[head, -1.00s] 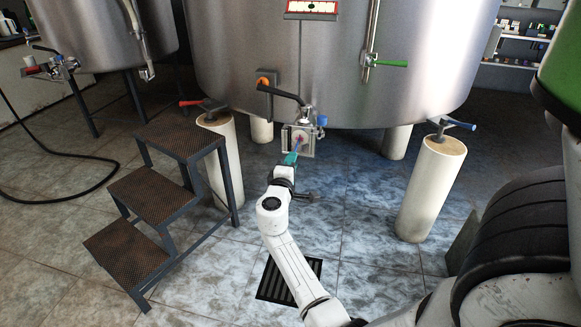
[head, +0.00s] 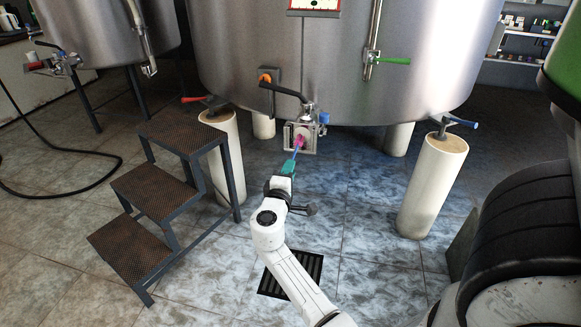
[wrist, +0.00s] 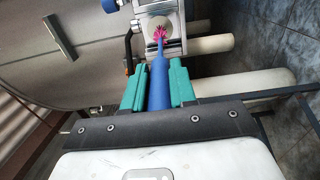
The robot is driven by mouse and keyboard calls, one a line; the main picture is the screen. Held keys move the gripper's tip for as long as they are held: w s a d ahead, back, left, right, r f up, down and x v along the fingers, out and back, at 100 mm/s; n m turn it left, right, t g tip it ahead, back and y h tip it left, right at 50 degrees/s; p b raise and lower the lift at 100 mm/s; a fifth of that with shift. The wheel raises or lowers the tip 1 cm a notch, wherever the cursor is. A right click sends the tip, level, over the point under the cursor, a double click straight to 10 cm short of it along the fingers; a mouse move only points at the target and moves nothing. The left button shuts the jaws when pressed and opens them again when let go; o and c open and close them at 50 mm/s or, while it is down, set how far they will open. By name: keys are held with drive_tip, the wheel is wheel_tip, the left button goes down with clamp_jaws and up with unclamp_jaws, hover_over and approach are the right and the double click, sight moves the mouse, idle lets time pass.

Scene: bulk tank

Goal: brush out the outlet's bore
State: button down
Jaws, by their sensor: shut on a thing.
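The outlet (head: 312,131) is a square metal fitting low on the front of the big steel tank (head: 340,60). It also shows at the top of the wrist view (wrist: 176,12). My gripper (head: 288,168) is just below and in front of the outlet. Its green fingers are shut on the blue handle of a brush (wrist: 159,82). The brush's pink bristle head (head: 300,141) is at the outlet's mouth. In the wrist view the bristles lie over the round opening; how far they reach inside, I cannot tell.
A black-handled valve (head: 285,90) is above the outlet. Rusty steps (head: 165,185) stand at the left. Pale tank legs (head: 432,185) flank the space. A floor drain (head: 290,273) lies under my arm.

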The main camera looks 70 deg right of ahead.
drive_tip(key=shift+a, duration=0.55)
drive_tip(key=shift+w+d+b, duration=0.2)
drive_tip(key=shift+d+b, duration=1.4)
drive_tip(key=shift+d, duration=1.65)
drive_tip(key=shift+s+a+p, duration=0.15)
drive_tip(key=shift+a+p, duration=0.15)
drive_tip(key=shift+a, duration=1.35)
drive_tip(key=shift+s+a+p, duration=0.1)
drive_tip(key=shift+a+p, duration=0.15)
drive_tip(key=shift+a, duration=1.4)
drive_tip(key=shift+w+d+b, duration=0.15)
drive_tip(key=shift+d+b, duration=0.55)
drive_tip(key=shift+d, duration=0.95)
drive_tip(key=shift+w+d+b, duration=0.1)
drive_tip(key=shift+d+b, duration=0.55)
drive_tip(key=shift+d, duration=1)
drive_tip(key=shift+a, duration=0.1)
